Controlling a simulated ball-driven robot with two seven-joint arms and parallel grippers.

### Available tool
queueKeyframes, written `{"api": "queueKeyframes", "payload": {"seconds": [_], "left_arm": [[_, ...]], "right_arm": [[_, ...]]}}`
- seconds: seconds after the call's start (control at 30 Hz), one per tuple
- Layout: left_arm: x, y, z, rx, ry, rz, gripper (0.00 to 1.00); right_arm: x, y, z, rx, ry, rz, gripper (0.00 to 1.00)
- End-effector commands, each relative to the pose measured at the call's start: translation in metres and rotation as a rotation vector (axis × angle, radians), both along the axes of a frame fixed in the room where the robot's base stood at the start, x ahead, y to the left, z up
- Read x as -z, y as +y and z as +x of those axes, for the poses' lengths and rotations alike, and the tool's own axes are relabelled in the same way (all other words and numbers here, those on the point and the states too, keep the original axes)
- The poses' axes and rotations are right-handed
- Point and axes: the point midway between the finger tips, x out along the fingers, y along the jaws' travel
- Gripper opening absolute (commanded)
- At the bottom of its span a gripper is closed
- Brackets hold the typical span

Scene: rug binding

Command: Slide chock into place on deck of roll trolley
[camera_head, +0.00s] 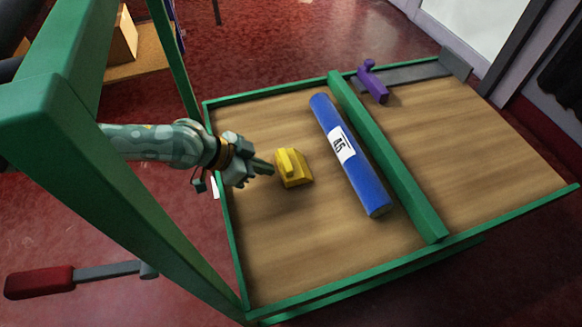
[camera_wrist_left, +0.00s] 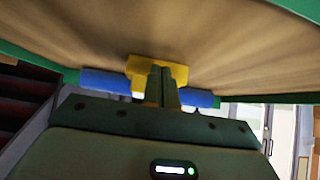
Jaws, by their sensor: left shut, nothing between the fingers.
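The yellow chock (camera_head: 293,171) stands on the wooden deck of the roll trolley (camera_head: 265,255), left of the blue roll (camera_head: 357,178) with a strip of bare deck between them. My left gripper (camera_head: 268,168) is shut and empty, its fingertips at the chock's left side; I cannot tell whether they touch. In the left wrist view the shut fingers (camera_wrist_left: 163,84) cover part of the chock (camera_wrist_left: 180,70), and the blue roll (camera_wrist_left: 106,82) lies beyond it. My right gripper is not in view.
A green bar (camera_head: 385,155) crosses the deck right of the roll. A purple object (camera_head: 373,82) sits by a grey plate (camera_head: 425,73) at the far edge. A green frame (camera_head: 110,190) stands at the left. A red-handled lever (camera_head: 40,282) is at lower left.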

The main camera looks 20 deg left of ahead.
Motion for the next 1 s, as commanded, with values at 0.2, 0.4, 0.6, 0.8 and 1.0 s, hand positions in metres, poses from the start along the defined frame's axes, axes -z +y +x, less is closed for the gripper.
{"api": "queueKeyframes", "payload": {"seconds": [0.2, 0.4, 0.6, 0.8, 1.0], "left_arm": [[0.0, 0.0, 0.0, 0.0, 0.0, 0.0, 0.0], [0.0, -0.001, 0.001, 0.0, 0.0, 0.0, 0.0], [0.0, -0.007, 0.005, 0.0, -0.001, -0.001, 0.0], [0.0, -0.014, 0.009, 0.002, -0.001, 0.0, 0.0], [0.0, -0.021, 0.014, 0.001, 0.0, 0.0, 0.0]], "right_arm": [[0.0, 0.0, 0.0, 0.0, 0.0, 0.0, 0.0], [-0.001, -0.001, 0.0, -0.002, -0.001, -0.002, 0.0], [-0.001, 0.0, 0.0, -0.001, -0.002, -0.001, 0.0], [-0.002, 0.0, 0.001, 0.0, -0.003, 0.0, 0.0], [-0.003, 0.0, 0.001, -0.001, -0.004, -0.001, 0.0]]}}
